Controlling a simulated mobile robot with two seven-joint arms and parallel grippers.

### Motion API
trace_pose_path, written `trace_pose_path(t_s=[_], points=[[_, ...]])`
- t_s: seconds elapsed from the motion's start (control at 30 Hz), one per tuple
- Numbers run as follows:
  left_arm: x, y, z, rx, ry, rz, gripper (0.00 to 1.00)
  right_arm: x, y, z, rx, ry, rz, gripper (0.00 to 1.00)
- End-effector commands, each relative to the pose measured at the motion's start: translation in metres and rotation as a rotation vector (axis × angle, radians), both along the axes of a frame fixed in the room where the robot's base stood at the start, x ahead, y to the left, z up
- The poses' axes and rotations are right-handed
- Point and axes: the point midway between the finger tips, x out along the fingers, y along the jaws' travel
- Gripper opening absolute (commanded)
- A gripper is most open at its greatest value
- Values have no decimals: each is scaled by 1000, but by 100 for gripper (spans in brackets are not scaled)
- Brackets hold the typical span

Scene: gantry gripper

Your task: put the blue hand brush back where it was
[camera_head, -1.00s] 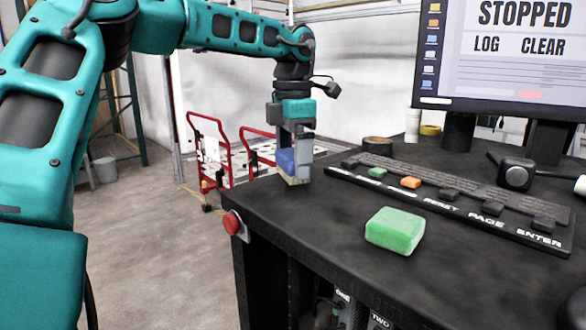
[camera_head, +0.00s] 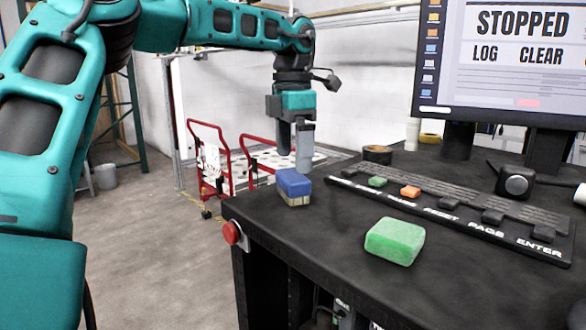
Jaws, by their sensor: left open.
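The blue hand brush (camera_head: 293,183) has a blue top and pale bristles below. It stands bristles down on the black desk (camera_head: 300,222), close to its left corner. My left gripper (camera_head: 295,160) is open and empty. Its fingers hang just above and behind the brush in the picture, and they look apart from it. My right gripper is not in view.
A green block (camera_head: 394,241) lies on the desk's front part. A keyboard panel (camera_head: 450,210), a roll of tape (camera_head: 377,154) and a monitor (camera_head: 510,60) stand farther right. A red button (camera_head: 231,232) sticks out at the desk's left edge. Red carts (camera_head: 210,160) stand behind.

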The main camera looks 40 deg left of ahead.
Motion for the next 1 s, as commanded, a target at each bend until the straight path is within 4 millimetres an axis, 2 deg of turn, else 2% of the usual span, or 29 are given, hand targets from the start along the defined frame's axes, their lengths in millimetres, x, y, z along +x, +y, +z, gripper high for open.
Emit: trace_pose_path(t_s=[0.03,0.1,0.33,0.5,1.0], points=[[0,0,14,1,-4,0,100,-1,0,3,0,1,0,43],[1,0,29,3,-4,0,100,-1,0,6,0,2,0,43],[0,0,61,1,0,-1,100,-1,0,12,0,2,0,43],[0,0,68,1,0,-1,100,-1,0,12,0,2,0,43],[0,0,67,0,1,-1,100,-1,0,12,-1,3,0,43]])
